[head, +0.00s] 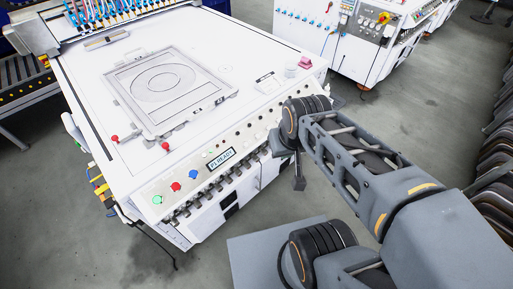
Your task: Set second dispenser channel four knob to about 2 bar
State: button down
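A white machine with a sloped front panel (205,172) stands at the left and middle. A row of small dark-and-metal knobs or fittings (208,198) runs along the panel's lower front edge. They are too small to read labels or settings, and I cannot tell which is channel four of the second dispenser. My gripper (297,178) is at the right end of this panel, in front of the machine's edge. It hides part of the panel there. Its fingers are dark and small, and I cannot tell whether they are apart or touching anything.
The panel has green, red and blue buttons (175,186) and a lit display (221,158). Red-knobbed levers (165,146) and a framed plate (168,88) are on top. Blue tubes (95,12) rise at the back. Another white machine (350,40) stands behind; grey floor (405,105) lies between.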

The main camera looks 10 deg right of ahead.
aim_at(208, 196)
jog(key=z, duration=1.65)
jog(key=k, duration=1.3)
jog(key=u, duration=1.85)
jog(key=i, duration=0.5)
jog(key=z, duration=0.05)
